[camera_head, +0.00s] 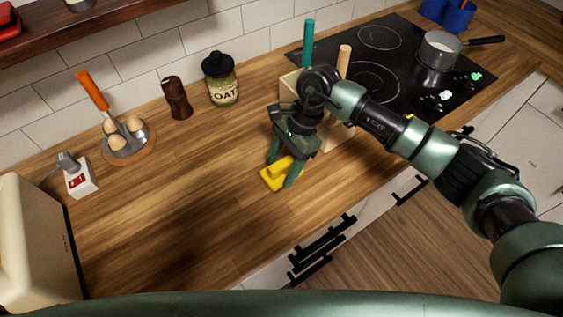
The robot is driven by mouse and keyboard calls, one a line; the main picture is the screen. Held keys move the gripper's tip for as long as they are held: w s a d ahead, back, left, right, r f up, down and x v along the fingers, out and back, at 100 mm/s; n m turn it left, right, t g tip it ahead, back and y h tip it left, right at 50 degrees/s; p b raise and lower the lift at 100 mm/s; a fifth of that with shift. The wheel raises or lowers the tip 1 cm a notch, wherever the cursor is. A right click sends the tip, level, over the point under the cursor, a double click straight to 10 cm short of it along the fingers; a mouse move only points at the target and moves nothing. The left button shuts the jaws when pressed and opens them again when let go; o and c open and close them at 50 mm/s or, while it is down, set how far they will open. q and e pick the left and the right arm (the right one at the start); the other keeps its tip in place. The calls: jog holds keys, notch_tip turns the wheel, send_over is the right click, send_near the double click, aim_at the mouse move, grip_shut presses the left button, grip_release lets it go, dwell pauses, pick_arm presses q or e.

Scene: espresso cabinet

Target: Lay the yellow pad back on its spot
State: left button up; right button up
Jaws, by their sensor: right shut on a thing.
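The yellow pad (270,182) is a small flat block with a raised grip on top. It is at the front middle of the wooden counter, low at the counter surface; I cannot tell whether it touches the wood. My right gripper (282,170) points down over it, with its green fingers on either side of the raised grip, shut on it. Part of the pad is hidden behind a finger. No separate spot for the pad can be made out. My left gripper is not in view.
A box (290,84) with utensils stands behind my right arm. A black hob (375,75) with a pot (440,50) is at the back right. The counter left of the pad is clear.

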jog(key=shift+f, duration=0.1)
jog(key=shift+f, duration=0.15)
jog(key=o, duration=1.3)
jog(key=shift+r, duration=0.2)
jog(key=b+v, duration=0.4)
jog(key=v, duration=0.8)
jog(key=shift+b, duration=0.4)
